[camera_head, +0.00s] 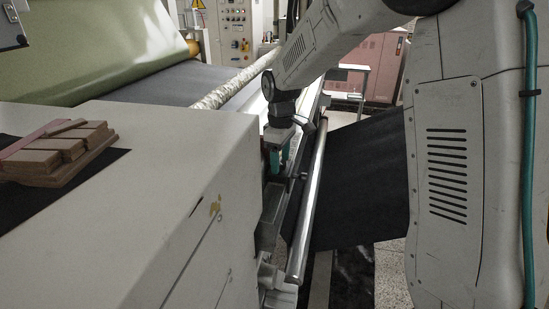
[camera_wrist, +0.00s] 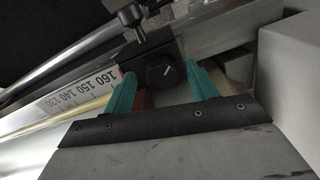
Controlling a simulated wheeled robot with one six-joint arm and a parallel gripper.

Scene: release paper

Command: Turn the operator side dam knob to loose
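The side dam knob (camera_wrist: 163,72) is black with a white pointer line, slanting up to the right in the wrist view. It sits on a dark block on the rail near the end of a numbered scale (camera_wrist: 88,86). My gripper (camera_wrist: 162,74) has teal fingers, one to each side of the knob, with small gaps visible. It is open, and I cannot tell whether either finger touches the knob. In the head view my gripper (camera_head: 278,163) points down at the machine's edge, and the knob is hidden there.
A metal roller bar (camera_head: 312,205) runs along the machine's side. A pale machine cover (camera_head: 150,200) fills the left, with wooden blocks (camera_head: 60,150) on it. A control panel (camera_head: 235,30) stands behind.

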